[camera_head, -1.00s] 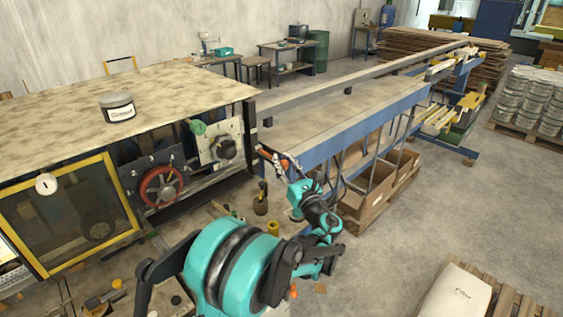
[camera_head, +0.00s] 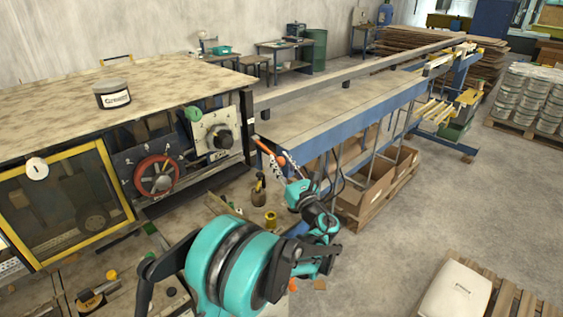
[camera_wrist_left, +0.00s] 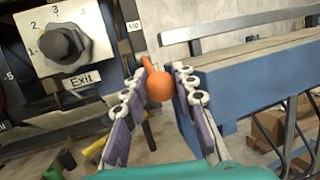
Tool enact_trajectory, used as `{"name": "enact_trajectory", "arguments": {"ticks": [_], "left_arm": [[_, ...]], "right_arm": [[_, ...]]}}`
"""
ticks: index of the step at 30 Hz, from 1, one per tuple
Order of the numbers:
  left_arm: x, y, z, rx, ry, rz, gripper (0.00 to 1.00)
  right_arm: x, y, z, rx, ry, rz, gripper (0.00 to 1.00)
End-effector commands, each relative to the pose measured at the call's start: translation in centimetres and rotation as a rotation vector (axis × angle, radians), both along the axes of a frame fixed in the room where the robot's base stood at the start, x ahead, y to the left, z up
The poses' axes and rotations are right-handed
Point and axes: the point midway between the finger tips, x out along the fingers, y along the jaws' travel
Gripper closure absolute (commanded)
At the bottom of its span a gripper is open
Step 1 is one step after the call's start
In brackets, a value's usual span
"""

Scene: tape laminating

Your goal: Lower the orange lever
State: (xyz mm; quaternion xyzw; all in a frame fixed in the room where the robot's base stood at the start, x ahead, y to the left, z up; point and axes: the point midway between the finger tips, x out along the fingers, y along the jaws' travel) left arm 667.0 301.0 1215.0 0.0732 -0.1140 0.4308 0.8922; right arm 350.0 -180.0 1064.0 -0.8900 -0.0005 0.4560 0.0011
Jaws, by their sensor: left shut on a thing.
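The orange lever (camera_head: 263,147) sticks out at the right end of the machine, beside the dial panel, and slopes down to the right. Its round orange knob (camera_wrist_left: 160,88) lies between the fingers of my left gripper in the left wrist view. My left gripper (camera_head: 274,158) reaches it from below and is shut on the lever, with one finger on each side. The fingers hide part of the lever. My right gripper is in neither view.
The panel with the black dial (camera_head: 222,138) and the red handwheel (camera_head: 157,176) are left of the lever. A blue-edged conveyor table (camera_head: 345,108) stands close on the right. A can (camera_head: 112,95) stands on the machine top. Open floor lies to the right.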

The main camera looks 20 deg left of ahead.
Motion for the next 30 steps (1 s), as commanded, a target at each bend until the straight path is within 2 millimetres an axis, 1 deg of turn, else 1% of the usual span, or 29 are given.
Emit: {"name": "enact_trajectory", "arguments": {"ticks": [2,3,5,14,17,20,27,30], "left_arm": [[0.0,0.2,-0.3,-0.008,0.001,0.002,1.0],[0.0,0.2,-0.3,-0.009,0.001,0.002,0.68],[0.0,0.2,-0.2,-0.008,0.001,0.002,0.52],[0.0,0.1,0.0,-0.005,0.001,0.002,0.51],[-0.3,-0.4,-0.2,-0.004,0.001,0.001,0.51],[-1.2,-1.5,-0.6,-0.004,0.001,-0.001,0.51],[-4.3,-5.5,-2.0,-0.005,0.0,-0.002,0.51],[-5.5,-6.9,-2.5,-0.006,0.001,-0.002,0.51]], "right_arm": [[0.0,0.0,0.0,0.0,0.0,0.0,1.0],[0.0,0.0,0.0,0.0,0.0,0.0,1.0],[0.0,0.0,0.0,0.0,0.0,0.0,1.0],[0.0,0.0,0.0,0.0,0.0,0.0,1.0],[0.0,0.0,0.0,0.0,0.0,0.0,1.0],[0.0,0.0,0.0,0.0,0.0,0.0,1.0],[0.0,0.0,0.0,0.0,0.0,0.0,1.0],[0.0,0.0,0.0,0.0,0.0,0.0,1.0]]}}
